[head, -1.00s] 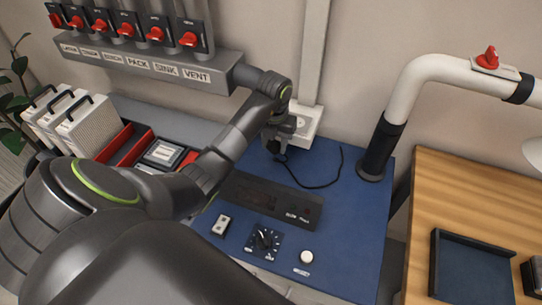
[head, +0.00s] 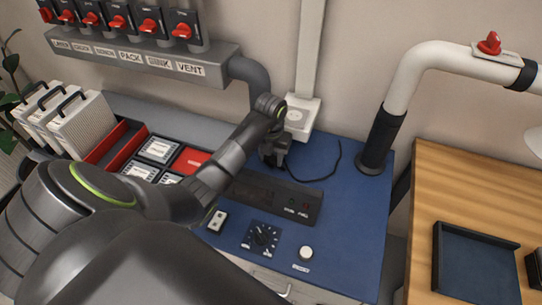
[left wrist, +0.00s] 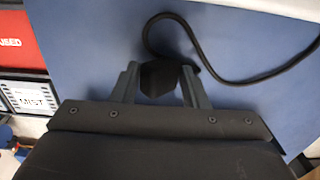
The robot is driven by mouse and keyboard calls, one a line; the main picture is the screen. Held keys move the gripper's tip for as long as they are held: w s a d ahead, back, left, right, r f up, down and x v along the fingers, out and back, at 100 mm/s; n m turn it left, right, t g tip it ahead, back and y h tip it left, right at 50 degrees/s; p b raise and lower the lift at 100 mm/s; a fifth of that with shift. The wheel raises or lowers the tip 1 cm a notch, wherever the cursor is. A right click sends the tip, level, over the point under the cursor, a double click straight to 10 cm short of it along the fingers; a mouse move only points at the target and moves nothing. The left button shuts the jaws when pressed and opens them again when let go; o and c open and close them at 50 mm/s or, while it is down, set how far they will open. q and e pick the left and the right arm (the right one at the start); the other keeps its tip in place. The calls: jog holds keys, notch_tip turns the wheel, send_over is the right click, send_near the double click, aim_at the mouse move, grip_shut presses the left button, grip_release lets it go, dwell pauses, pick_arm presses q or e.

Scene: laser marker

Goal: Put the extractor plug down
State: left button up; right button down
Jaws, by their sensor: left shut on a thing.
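The extractor plug (left wrist: 163,77) is a small black block between the two fingers of my left gripper (left wrist: 160,88) in the left wrist view. A black cord (left wrist: 235,80) runs from beside it in a loop over the blue surface (left wrist: 90,45). In the head view my left gripper (head: 275,160) points down at the back of the blue bench top (head: 345,215), and it mostly hides the plug. The cord (head: 325,182) curves right from there. I cannot tell whether the plug touches the bench top. My right gripper is not in view.
A white wall socket (head: 302,117) is behind the gripper. A dark panel (head: 285,198), a dial (head: 263,238) and a white button (head: 306,253) lie in front. A pipe with a black collar (head: 380,145) stands right. Blue surface is free between panel and pipe.

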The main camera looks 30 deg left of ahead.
pick_arm(q)
jog(key=shift+s+f+b, duration=0.1)
jog(key=shift+f+b, duration=0.3)
jog(key=shift+f, duration=0.3)
jog(key=o, duration=1.3)
jog(key=shift+r, duration=0.1)
jog(key=shift+r+p, duration=0.25)
jog(key=shift+p, duration=0.05)
notch_tip(320, 180, up, 6)
jog(key=shift+r, duration=0.2)
jog(key=shift+r+p, duration=3.15)
